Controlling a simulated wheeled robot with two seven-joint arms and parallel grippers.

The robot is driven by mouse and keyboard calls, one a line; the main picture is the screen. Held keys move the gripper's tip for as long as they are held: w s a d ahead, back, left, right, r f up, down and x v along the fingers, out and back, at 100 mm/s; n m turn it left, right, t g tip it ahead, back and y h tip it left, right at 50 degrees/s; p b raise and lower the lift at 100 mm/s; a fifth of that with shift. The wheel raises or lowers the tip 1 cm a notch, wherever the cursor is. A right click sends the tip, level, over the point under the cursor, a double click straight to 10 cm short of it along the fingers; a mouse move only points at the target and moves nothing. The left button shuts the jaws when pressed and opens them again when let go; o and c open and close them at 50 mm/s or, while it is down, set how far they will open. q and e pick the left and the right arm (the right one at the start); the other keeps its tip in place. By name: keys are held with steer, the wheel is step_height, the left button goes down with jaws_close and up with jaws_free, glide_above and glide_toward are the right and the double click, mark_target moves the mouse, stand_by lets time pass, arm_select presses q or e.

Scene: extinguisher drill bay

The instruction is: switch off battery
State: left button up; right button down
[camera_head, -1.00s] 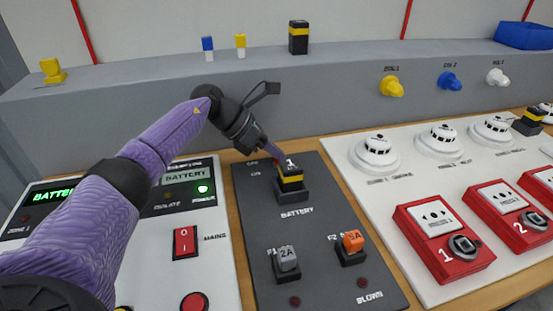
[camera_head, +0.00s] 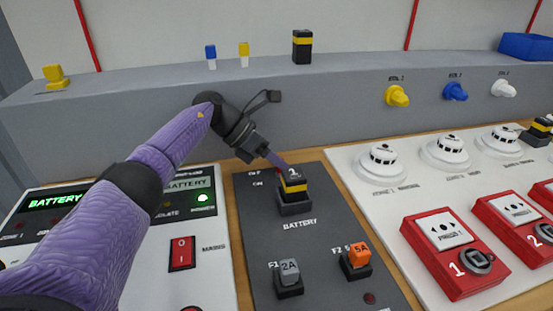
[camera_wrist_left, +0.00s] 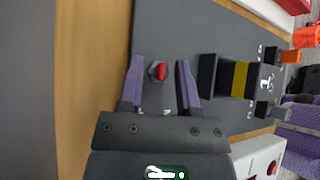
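The battery unit (camera_head: 294,191) is a black block with a yellow band, standing in a holder on the dark grey panel (camera_head: 255,225) above the word BATTERY. OFF and ON labels sit at the panel's upper left. My left gripper (camera_head: 274,158) is just behind and left of the block. In the left wrist view, its two purple fingers (camera_wrist_left: 160,65) are apart, with a small red-tipped switch (camera_wrist_left: 159,71) on a dark collar between them. I see gaps on both sides of the switch. The banded block is beside the right finger. My right gripper is not seen.
Fuses 2A (camera_head: 289,274) and 5A (camera_head: 358,256) stand nearer on the panel. A white panel at left has a red mains rocker (camera_head: 182,253), a lit green lamp (camera_head: 202,198) and displays reading BATTERY. Red call points (camera_head: 452,250) and white detectors (camera_head: 382,162) are at right.

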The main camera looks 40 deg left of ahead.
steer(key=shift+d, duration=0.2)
arm_select(q)
step_height(320, 180, up, 9)
steer(key=p, duration=0.3)
steer(key=shift+r, duration=0.5)
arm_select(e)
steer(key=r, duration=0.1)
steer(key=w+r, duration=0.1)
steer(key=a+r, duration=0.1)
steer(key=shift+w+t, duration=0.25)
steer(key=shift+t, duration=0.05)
